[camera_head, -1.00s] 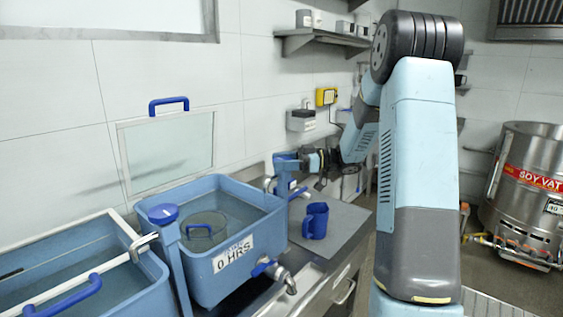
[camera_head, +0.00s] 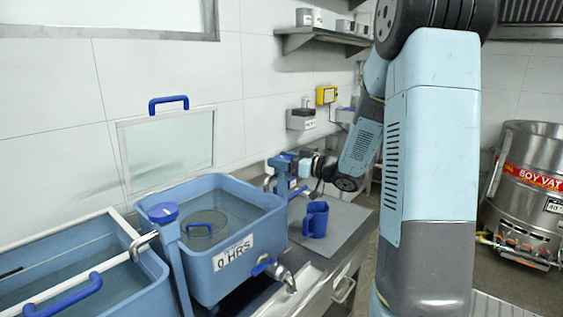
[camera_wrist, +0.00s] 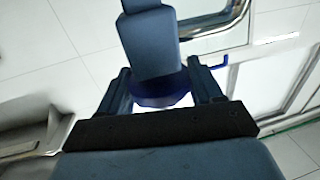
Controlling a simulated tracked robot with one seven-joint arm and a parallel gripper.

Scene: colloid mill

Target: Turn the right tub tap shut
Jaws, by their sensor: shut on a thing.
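The right tub tap is a light-blue post (camera_head: 282,185) at the far right corner of the right tub, with a metal spout (camera_head: 268,183) beside it. My gripper (camera_head: 284,162) is at the top of this post and shut on the tap's head. In the wrist view, a dark-blue band (camera_wrist: 157,94) and a grey-blue body (camera_wrist: 151,42) show between the fingers of my gripper (camera_wrist: 160,78). The gripper covers much of the head, so its turn angle is hidden. The right tub (camera_head: 212,287) holds liquid and a round vessel.
A blue mug (camera_head: 315,220) stands on the counter just right of the tap. A similar post with a dark-blue cap (camera_head: 163,212) stands between the tubs. The wall shelf (camera_head: 320,38) is above, and a steel vat (camera_head: 530,180) stands at the right.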

